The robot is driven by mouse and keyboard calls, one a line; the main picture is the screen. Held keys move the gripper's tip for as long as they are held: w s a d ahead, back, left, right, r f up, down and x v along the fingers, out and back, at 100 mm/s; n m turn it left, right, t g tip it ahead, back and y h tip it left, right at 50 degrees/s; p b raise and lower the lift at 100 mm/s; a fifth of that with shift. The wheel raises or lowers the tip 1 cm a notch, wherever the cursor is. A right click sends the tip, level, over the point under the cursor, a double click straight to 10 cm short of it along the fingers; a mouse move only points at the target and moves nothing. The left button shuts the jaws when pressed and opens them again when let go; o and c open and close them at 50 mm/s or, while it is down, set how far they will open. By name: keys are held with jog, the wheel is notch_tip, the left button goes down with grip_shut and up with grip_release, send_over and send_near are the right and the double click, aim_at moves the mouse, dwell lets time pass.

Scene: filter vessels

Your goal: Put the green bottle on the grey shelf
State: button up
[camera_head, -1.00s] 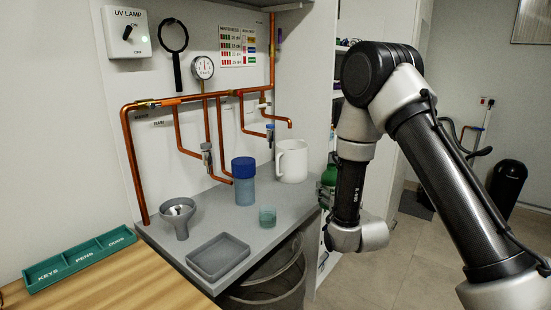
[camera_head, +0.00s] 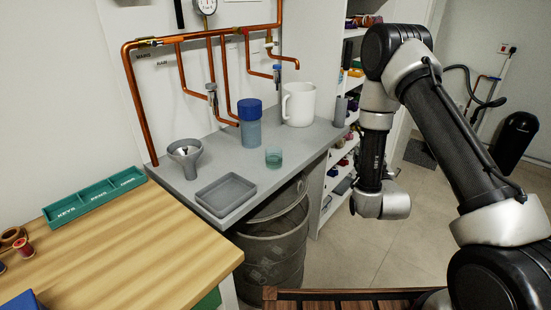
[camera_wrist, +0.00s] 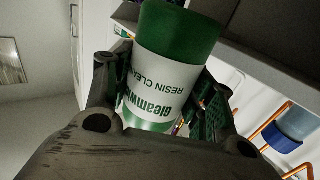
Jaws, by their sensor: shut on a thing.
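The green bottle (camera_wrist: 178,35) has a white label reading "Gleamwell" and "Resin Clean". It fills the middle of the wrist view. My gripper (camera_wrist: 163,88) is shut on it, with a dark finger on each side. In the head view the bottle cannot be made out, and my arm hides most of that area. The grey shelf (camera_head: 310,143) is the counter-like surface along the wall under the copper pipes. My wrist is to the right of this shelf, beyond its right edge.
On the shelf stand a white jug (camera_head: 300,104), a blue-lidded container (camera_head: 250,125), a small glass (camera_head: 273,158), a grey funnel (camera_head: 186,154) and a grey tray (camera_head: 226,195). A mesh bin (camera_head: 272,250) is below. Free shelf surface lies around the glass.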

jog(key=w+a+r+n+g+y, duration=0.15)
jog(key=a+r+y, duration=0.25)
jog(key=a+r, duration=0.7)
jog(key=w+a+r+n+y, duration=0.3)
jog(key=a+r, duration=0.4)
jog(key=a, duration=0.8)
jog(key=shift+n+y, duration=0.25)
jog(key=shift+y, duration=0.05)
jog(key=shift+w+a+f, duration=0.1)
jog(key=shift+w+f, duration=0.05)
jog(key=shift+f, duration=1.95)
jog(key=shift+w+a+f, duration=0.1)
jog(key=shift+w+f, duration=0.05)
jog(key=shift+f, duration=2)
jog(key=shift+w+a+f, duration=0.1)
jog(key=shift+w+f, duration=0.05)
jog(key=shift+f, duration=1.95)
jog(key=o, duration=1.2)
jog(key=shift+f, duration=0.15)
